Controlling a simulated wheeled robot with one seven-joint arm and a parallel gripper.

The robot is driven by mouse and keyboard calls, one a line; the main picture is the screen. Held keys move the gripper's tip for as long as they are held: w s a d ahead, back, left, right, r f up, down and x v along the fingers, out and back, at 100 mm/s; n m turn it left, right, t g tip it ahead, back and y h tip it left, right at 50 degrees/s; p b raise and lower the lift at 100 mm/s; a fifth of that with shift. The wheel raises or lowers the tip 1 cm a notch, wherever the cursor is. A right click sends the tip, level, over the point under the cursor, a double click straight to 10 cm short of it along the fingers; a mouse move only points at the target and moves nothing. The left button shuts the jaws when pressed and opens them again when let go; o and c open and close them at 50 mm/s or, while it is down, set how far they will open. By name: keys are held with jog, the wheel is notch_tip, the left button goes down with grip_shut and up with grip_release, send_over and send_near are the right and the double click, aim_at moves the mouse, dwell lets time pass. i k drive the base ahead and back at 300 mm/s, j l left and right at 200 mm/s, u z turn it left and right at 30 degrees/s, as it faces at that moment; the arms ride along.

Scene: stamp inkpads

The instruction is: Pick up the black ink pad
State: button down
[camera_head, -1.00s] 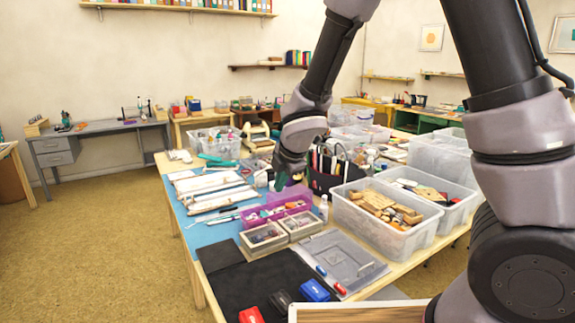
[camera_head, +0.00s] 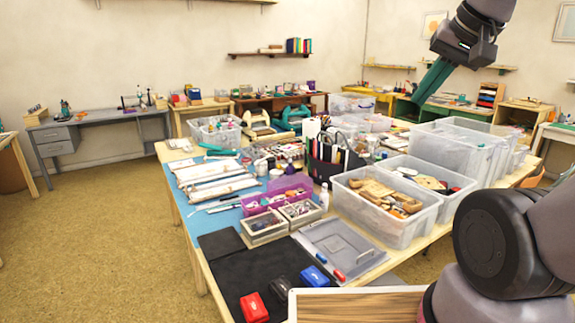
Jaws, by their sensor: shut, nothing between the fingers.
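The black ink pad (camera_head: 284,291) lies on the black mat (camera_head: 236,273) at the near edge of the table, low in the head view. A red ink pad (camera_head: 254,307) lies to its left and a blue ink pad (camera_head: 315,276) to its right. My gripper (camera_head: 424,93) is at the upper right, raised high above the table and far from the ink pads. Its teal fingers are shut and hold nothing.
A grey lidded tray (camera_head: 342,251) with a blue and a red marker lies right of the mat. Clear bins (camera_head: 386,229) stand beyond it, one holding wooden blocks. A wooden-topped tray (camera_head: 355,305) is at the bottom edge, close to the black pad.

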aim_at(286, 304)
jog(key=u, duration=0.7)
jog(key=k+j+z, duration=0.15)
jog(key=k+j, duration=0.05)
jog(key=j, duration=0.05)
